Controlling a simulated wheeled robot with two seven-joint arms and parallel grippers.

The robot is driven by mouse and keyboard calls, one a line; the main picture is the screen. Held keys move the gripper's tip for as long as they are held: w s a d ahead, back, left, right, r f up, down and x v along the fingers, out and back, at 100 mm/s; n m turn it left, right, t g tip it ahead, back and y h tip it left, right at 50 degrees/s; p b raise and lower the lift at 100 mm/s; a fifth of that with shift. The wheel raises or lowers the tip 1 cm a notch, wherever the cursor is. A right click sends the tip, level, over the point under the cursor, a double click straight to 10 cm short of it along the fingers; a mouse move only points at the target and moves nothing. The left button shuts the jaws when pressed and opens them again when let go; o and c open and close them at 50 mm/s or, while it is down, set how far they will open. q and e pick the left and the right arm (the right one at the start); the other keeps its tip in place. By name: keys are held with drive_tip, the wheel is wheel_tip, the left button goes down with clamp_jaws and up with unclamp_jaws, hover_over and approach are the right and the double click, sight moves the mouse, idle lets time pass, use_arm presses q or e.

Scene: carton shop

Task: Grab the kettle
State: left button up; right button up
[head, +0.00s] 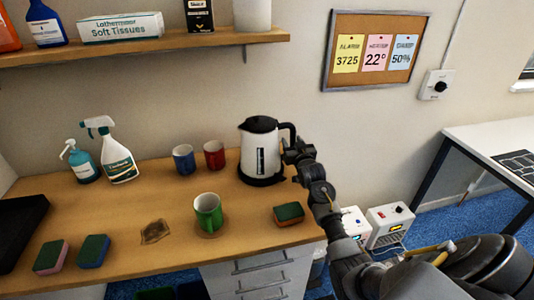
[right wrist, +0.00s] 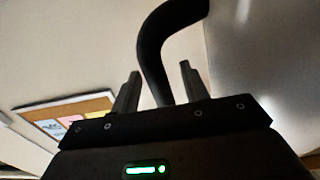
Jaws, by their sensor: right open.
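The white kettle (head: 261,155) with a black lid, base and handle stands upright on the wooden counter, toward its back right. Its black handle (head: 289,133) is on the right side. My right gripper (head: 287,151) is at the handle, coming in from the right. In the right wrist view the two fingers of my right gripper (right wrist: 160,85) are apart. The black kettle handle (right wrist: 152,48) curves down between them, with the pale kettle body (right wrist: 262,55) at the right. I cannot tell whether a finger touches the handle. My left gripper is not in view.
A blue mug (head: 183,160) and a red mug (head: 214,155) stand left of the kettle. A green mug (head: 208,212) and a green-topped sponge (head: 288,214) are in front. A shelf (head: 150,43) hangs above. The wooden counter (head: 130,210) has free room at its middle left.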

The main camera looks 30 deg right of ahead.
clamp_jaws()
idle(0.7)
idle(0.6)
drive_tip(key=shift+r, duration=0.2)
drive_tip(key=shift+w, duration=0.1)
